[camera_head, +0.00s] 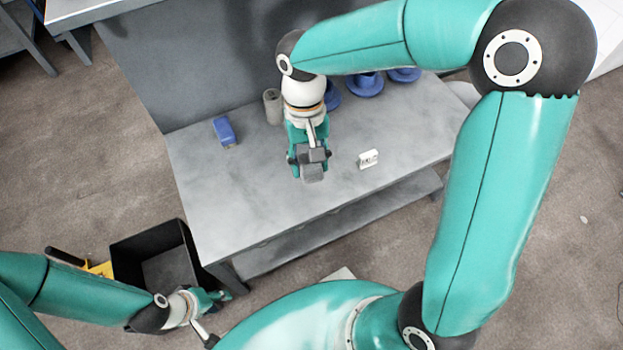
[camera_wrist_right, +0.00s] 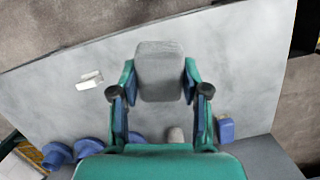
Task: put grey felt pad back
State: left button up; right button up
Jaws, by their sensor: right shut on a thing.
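The grey felt pad (camera_wrist_right: 160,66) is between the two teal fingers of my right gripper (camera_wrist_right: 158,84). In the head view the pad (camera_head: 312,174) shows at the tip of my right gripper (camera_head: 309,158), over the middle of the grey table. The pad hides the table right beneath it, and I cannot tell the height of the gap. My left gripper (camera_head: 214,299) is low at the left, beside the black bin and near the table's front left corner. Its fingers are too small and turned away to read.
The grey table (camera_head: 235,190) holds a blue box (camera_head: 224,131), a grey cylinder (camera_head: 272,106), blue round pieces (camera_head: 366,84) at the back and a white block (camera_head: 368,159) at the right. A black bin (camera_head: 188,247) stands left. The front left tabletop is clear.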

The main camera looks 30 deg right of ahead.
jog(key=w+d+r+n+t, duration=0.2)
jog(key=w+d+r, duration=0.1)
jog(key=w+r, duration=0.15)
jog(key=shift+n+h, duration=0.3)
notch_tip(320, 180, down, 20)
jog(key=b, duration=0.7)
jog(key=shift+w+f, duration=0.15)
jog(key=shift+f, duration=0.05)
jog(key=o, duration=1)
jog(key=shift+r, duration=0.1)
notch_tip(320, 180, up, 12)
jog(key=p, duration=0.4)
